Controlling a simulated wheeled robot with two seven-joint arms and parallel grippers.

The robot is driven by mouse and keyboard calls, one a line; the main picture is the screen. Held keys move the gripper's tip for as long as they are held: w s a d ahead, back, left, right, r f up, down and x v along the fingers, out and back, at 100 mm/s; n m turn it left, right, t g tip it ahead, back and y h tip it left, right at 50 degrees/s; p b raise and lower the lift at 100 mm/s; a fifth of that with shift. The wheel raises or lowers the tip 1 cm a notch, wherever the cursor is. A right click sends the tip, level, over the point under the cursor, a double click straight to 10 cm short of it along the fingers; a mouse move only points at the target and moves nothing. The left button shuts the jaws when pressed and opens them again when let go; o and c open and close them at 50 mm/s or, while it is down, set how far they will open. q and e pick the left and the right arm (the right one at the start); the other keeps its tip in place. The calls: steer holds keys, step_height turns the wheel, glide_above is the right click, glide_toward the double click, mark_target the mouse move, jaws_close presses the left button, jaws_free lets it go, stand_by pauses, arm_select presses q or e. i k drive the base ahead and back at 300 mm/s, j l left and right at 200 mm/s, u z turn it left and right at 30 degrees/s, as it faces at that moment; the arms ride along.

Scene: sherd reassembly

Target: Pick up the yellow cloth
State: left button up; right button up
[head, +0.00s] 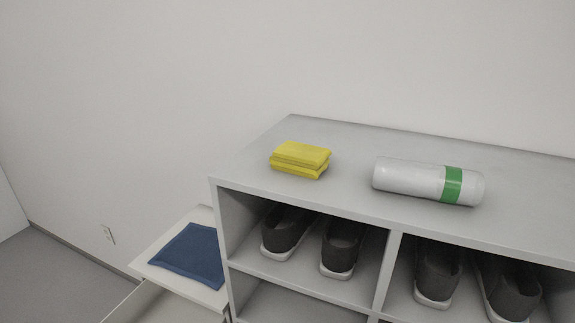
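The yellow cloth (300,158) is folded into a small stack and lies flat on the top of the shelf unit (345,140), toward its left end. It is fully in sight and nothing touches it. Neither my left gripper nor my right gripper shows in the head view.
A white cylinder with a green band (415,180) lies on its side to the right of the cloth. Dark shoes (343,243) stand in the compartments below. A blue cloth (192,254) lies on a lower white surface at the left. The top around the yellow cloth is clear.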

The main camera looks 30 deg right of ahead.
mark_target(297, 159)
steer(key=k+j, duration=0.2)
steer(key=k, duration=0.2)
steer(key=k+j, duration=0.45)
steer(key=k, duration=0.3)
steer(key=z, duration=1.65)
steer(key=k, duration=0.05)
